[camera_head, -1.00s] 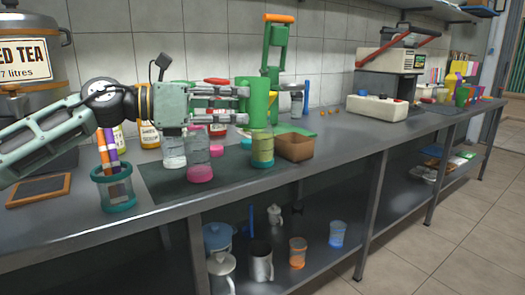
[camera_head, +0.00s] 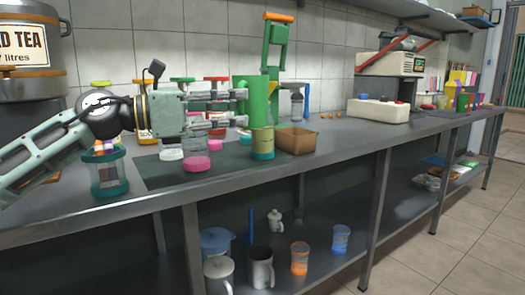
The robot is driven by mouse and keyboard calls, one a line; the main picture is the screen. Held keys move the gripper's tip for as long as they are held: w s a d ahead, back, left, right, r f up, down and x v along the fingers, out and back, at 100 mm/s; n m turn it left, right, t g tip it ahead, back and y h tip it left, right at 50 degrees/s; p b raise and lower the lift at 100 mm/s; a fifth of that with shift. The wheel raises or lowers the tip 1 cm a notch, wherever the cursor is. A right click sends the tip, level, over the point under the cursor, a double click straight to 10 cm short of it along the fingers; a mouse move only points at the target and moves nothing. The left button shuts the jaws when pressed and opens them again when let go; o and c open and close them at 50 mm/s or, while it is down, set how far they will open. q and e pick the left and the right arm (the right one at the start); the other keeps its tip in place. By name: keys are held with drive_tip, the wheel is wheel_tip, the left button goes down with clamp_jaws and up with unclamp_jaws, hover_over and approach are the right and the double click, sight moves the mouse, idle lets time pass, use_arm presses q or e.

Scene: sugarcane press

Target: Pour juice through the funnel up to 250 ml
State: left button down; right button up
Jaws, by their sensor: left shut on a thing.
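My left gripper (camera_head: 241,107) reaches in from the left above the bench, shut on a green jug (camera_head: 260,106) at its left side. The jug looks upright. Just below it stands a small clear container (camera_head: 262,141) with yellowish-green contents and a teal base; I cannot tell whether the two touch. No separate funnel can be made out, and the level and scale marks are too small to read. My right gripper is not in view.
Jars with a pink lid (camera_head: 197,163) and a white lid (camera_head: 171,154) are near my gripper. A brown box (camera_head: 297,141) is right of the container. A green press (camera_head: 275,42) stands behind. The bench front right of the box is clear.

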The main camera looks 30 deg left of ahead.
use_arm(q)
wheel_tip(320, 180, up, 3)
drive_tip(key=p, duration=0.3)
drive_tip(key=shift+r, duration=0.15)
idle(0.6)
